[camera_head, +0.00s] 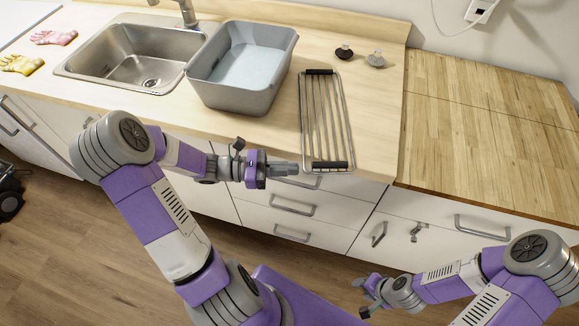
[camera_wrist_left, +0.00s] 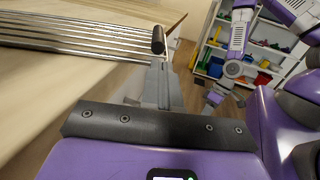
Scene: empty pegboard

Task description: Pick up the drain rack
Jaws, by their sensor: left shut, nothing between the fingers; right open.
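The drain rack (camera_head: 321,115) is a frame of thin metal bars with a black grip at each end. It lies flat on the light wooden counter (camera_head: 377,125), its near grip close to the front edge. My left gripper (camera_head: 296,169) is shut and empty, just left of that near grip. In the left wrist view the rack (camera_wrist_left: 85,35) is at the upper left, and its black grip stands just beyond the tips of my left gripper (camera_wrist_left: 163,72). I cannot tell whether they touch. My right gripper (camera_head: 361,295) is open, low in front of the cabinets, away from the rack.
A grey basin (camera_head: 243,98) stands left of the rack, beside the metal sink (camera_head: 130,55). Dark (camera_head: 344,52) and grey (camera_head: 376,60) stoppers lie behind the rack. The butcher-block top (camera_head: 480,140) at the right is clear. Gloves (camera_head: 53,37) lie at the far left.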

